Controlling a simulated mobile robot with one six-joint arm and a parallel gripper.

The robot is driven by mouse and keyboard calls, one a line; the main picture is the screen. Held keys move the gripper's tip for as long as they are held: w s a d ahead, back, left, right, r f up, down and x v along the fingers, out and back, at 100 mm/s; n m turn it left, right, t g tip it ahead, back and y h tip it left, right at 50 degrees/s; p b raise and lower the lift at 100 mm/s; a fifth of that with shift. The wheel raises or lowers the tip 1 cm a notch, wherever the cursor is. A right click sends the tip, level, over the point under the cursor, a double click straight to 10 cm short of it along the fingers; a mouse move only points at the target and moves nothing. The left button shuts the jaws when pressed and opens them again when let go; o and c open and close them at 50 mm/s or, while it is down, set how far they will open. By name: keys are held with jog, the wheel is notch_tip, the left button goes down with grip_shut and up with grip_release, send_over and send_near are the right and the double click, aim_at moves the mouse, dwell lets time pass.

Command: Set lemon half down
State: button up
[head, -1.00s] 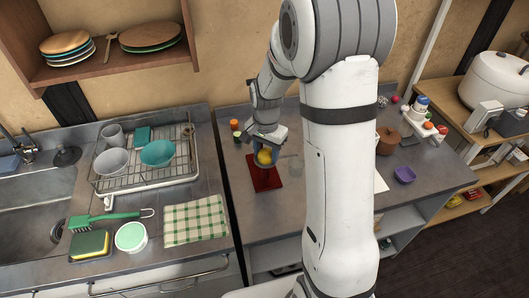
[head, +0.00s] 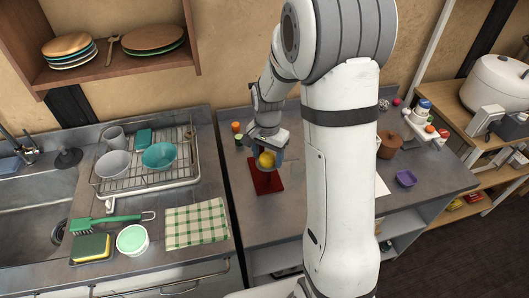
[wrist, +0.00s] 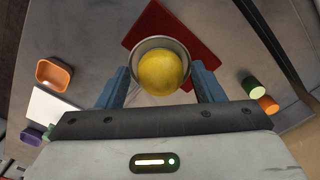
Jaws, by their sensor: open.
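The lemon half (wrist: 160,73) is yellow and rounded. In the wrist view it sits within a round grey rim (wrist: 160,44), which looks like a small cup or bowl. My gripper (wrist: 161,84) is open, with one blue finger on each side of the rim and lemon. In the head view the lemon half (head: 266,160) shows just below my gripper (head: 267,152), above a dark red mat or board (head: 268,184). Whether the fingers touch the rim is hard to tell. The lemon's underside is hidden.
Green and orange jars (wrist: 257,92) stand at one side of the red board. An orange tub (wrist: 54,73) and a purple bowl (head: 406,178) lie on the other side. A dish rack (head: 148,160) stands on the left counter. The grey counter before the board is clear.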

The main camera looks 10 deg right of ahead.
aim_at(268, 153)
notch_tip(268, 153, up, 11)
jog(key=s+r+n+t, duration=0.1)
jog(key=s+n, duration=0.3)
jog(key=s, duration=0.6)
jog(key=s+r+n+t, duration=0.2)
jog(key=s+n, duration=0.3)
jog(key=s, duration=0.5)
jog(key=shift+r, duration=0.85)
